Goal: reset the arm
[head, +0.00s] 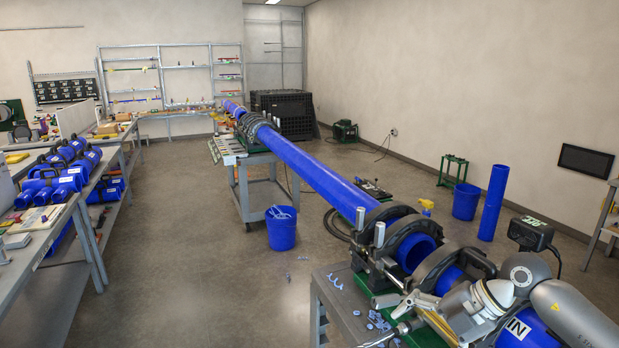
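My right arm comes in from the lower right, and my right gripper (408,316) is low over the near cart. Its fingers are small and overlap the clamp parts, so I cannot tell whether it is open or shut or holds anything. The near cart (318,292) carries a fusion machine with dark ring clamps (380,215). A long blue pipe (310,168) runs from the far cart into these clamps. A short blue pipe end (415,252) faces a gap between the rings. My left gripper is not in view.
Blue shavings (377,320) lie on the near cart. A blue bucket (281,232) stands on the floor beside the far cart (255,180). A workbench (50,235) with blue fittings lines the left. An upright blue pipe (493,203) stands at right. The middle floor is mostly clear.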

